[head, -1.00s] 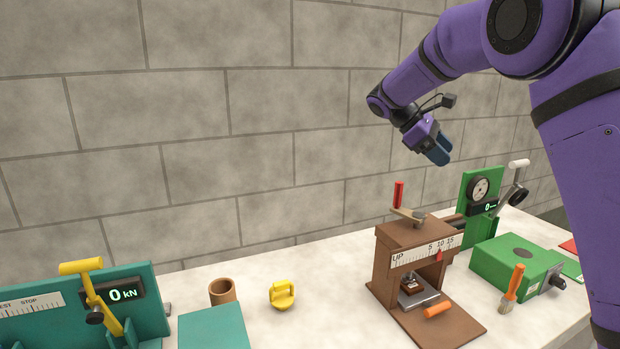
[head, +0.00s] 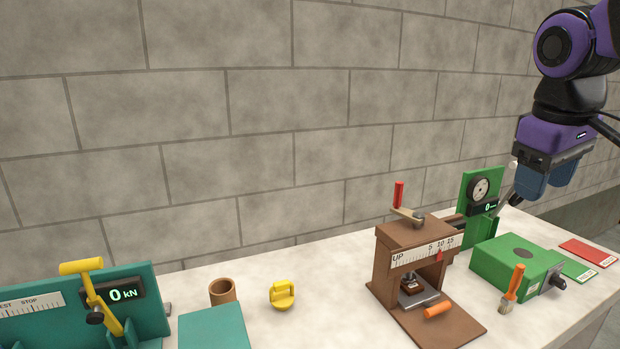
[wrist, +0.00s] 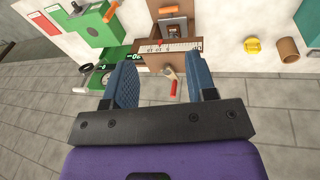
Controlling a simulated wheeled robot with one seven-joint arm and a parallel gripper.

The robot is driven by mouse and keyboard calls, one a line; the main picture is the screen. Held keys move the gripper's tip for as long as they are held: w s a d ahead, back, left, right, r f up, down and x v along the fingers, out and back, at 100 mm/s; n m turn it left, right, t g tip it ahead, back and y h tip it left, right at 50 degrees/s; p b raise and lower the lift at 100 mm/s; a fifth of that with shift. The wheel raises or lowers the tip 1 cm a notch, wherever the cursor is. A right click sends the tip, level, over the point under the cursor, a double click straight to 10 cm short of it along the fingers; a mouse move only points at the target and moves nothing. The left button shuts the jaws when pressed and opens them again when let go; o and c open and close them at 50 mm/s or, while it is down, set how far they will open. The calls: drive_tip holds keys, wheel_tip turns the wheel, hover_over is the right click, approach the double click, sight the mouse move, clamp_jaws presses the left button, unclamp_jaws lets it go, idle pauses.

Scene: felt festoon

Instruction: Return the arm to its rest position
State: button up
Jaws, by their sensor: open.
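My purple arm hangs at the upper right in the head view. My gripper (head: 546,177), with two blue fingers, points down in the air above the right part of the bench, in front of the wall. In the wrist view my gripper (wrist: 165,85) has its two blue fingers wide apart with nothing held between them. Beyond the fingers, the brown press (wrist: 179,50) and its red-handled crank (wrist: 172,86) show. The gripper appears clear of everything on the bench.
The brown press (head: 386,272) stands mid-right on the pale bench (head: 330,320). A green gauge stand (head: 467,197) and green box (head: 507,263) with an orange brush (head: 513,284) are right of it. A yellow piece (head: 282,295), brown cup (head: 222,291) and teal machine (head: 150,300) stand left.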

drive_tip(key=s+a+f+m+t+y, duration=0.1)
drive_tip(key=s+a+f+m+t, duration=0.1)
drive_tip(key=s, duration=0.9)
wheel_tip(320, 180, down, 3)
drive_tip(key=shift+a+r+m+t+y, duration=0.2)
drive_tip(key=shift+m+t+y, duration=0.3)
drive_tip(key=shift+m, duration=0.4)
